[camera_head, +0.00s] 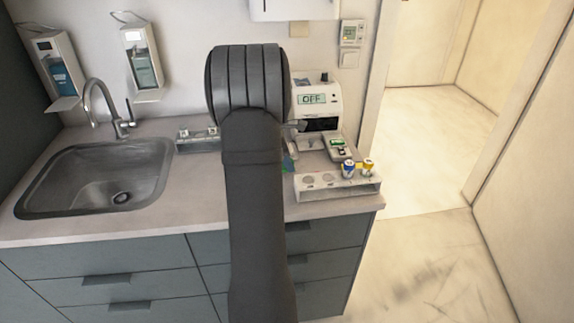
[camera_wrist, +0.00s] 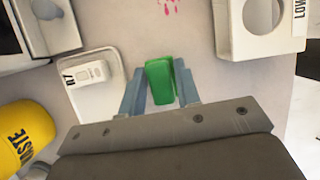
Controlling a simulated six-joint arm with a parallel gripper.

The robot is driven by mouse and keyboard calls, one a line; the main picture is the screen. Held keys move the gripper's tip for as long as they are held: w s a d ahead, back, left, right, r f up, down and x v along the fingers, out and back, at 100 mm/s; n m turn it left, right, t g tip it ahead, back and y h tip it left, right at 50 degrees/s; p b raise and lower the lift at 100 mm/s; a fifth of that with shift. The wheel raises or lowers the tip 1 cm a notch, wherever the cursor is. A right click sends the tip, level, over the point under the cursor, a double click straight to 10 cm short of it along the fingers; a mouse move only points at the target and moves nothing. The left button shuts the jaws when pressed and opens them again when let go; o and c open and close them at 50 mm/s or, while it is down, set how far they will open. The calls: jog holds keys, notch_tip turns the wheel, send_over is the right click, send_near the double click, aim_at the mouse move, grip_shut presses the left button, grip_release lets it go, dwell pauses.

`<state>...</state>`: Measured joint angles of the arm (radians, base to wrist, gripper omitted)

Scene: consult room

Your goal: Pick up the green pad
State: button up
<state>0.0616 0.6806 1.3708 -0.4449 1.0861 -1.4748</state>
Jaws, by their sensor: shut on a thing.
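The green pad (camera_wrist: 160,82) is in the middle of the wrist view, between the two blue-grey fingers of my gripper (camera_wrist: 161,88). The fingers are shut on it, one at each side. The pad is over the pale counter; I cannot tell whether it is lifted or still touching the surface. In the head view my own arm covers most of the gripper, and the pad cannot be made out clearly there.
In the wrist view, a white tray (camera_wrist: 78,100) holds a small white device (camera_wrist: 86,73) on the left, near a yellow cylinder (camera_wrist: 22,135). A white holed block (camera_wrist: 236,30) is at right. In the head view, a machine (camera_head: 313,88) reads OFF; the sink (camera_head: 95,180) is left.

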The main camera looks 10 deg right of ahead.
jog(key=r, duration=0.3)
jog(key=shift+s+d+r, duration=0.1)
jog(key=shift+d, duration=0.1)
jog(key=s+d+r, duration=0.4)
jog(key=s+d, duration=0.1)
jog(key=s+d+r, duration=0.2)
jog(key=d, duration=0.1)
jog(key=shift+s+d+r, duration=0.15)
jog(key=shift+s+r, duration=0.05)
jog(key=shift+s, duration=0.1)
